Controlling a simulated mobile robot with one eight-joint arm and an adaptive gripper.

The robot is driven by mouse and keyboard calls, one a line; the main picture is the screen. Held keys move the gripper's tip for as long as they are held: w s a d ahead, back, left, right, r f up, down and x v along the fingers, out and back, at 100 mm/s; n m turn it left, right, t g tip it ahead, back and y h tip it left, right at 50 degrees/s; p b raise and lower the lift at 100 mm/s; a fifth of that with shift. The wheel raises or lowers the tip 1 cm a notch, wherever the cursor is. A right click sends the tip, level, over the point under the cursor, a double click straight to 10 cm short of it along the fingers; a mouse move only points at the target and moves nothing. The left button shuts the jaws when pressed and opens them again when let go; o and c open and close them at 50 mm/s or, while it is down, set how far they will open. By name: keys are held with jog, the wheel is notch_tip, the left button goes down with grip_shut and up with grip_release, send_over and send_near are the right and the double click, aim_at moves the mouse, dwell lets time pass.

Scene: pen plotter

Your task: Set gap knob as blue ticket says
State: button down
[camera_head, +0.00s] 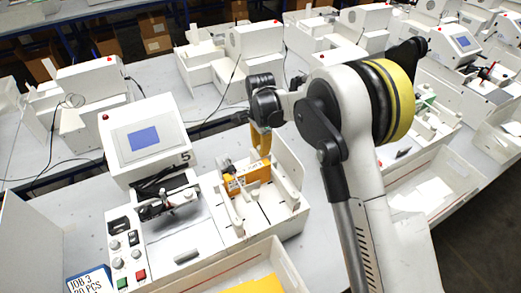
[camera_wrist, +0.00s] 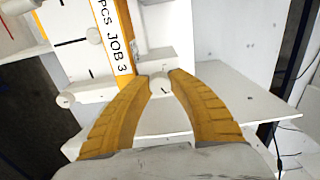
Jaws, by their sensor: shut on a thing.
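The blue-edged ticket (camera_head: 88,281) lies at the lower left of the head view, reading "JOB 3" and a line ending in "PCS"; its lower part is cut off. My gripper (camera_head: 260,148) points down over the white tray-like unit right of the screen. In the wrist view its two yellow fingers (camera_wrist: 163,80) close around a small round white knob (camera_wrist: 164,88) with a short dark mark. In the head view the fingers hide this knob. I cannot tell from its looks whether it is the gap knob.
A white bin (camera_head: 205,275) is in front.

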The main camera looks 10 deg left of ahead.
jog(key=n+b, duration=0.4)
jog(key=n, duration=0.2)
jog(key=shift+f, duration=0.15)
jog(key=n+b, duration=0.2)
jog(key=n, duration=0.4)
jog(key=shift+n+b, duration=0.3)
jog(key=n+b, duration=0.1)
jog(key=n, duration=0.5)
jog(key=shift+b, duration=0.35)
jog(key=n+b, duration=0.1)
jog(key=n, duration=0.5)
jog(key=shift+n, duration=0.3)
jog(key=shift+d, duration=0.1)
jog(key=c, duration=1.2)
grip_release()
jog(key=shift+o, duration=0.2)
